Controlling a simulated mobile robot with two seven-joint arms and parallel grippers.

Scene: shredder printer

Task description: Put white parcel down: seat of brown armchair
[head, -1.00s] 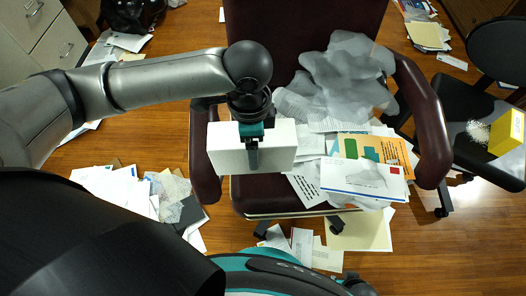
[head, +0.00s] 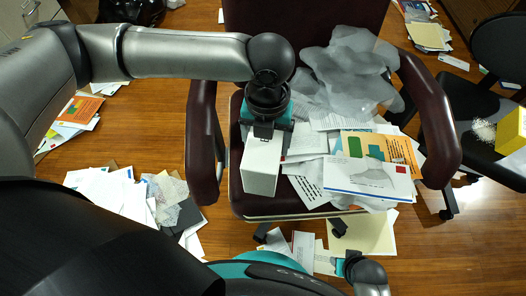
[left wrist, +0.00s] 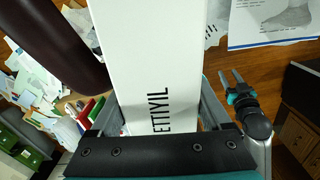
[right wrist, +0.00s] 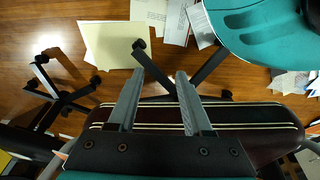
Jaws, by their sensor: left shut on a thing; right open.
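The white parcel (head: 262,163) is in the head view, over the left part of the brown armchair's seat (head: 238,196). My left gripper (head: 265,132) is shut on its far end, and the parcel's long side points toward me. I cannot tell whether its underside touches the seat. In the left wrist view the parcel (left wrist: 150,60) fills the space between the fingers, with dark lettering on its face.
Papers and envelopes (head: 368,178) and grey crumpled sheets (head: 345,75) cover the seat's middle and right. Armrests (head: 203,140) and (head: 428,115) flank it. A black chair (head: 475,115) with a yellow box (head: 512,130) stands right. Papers litter the floor.

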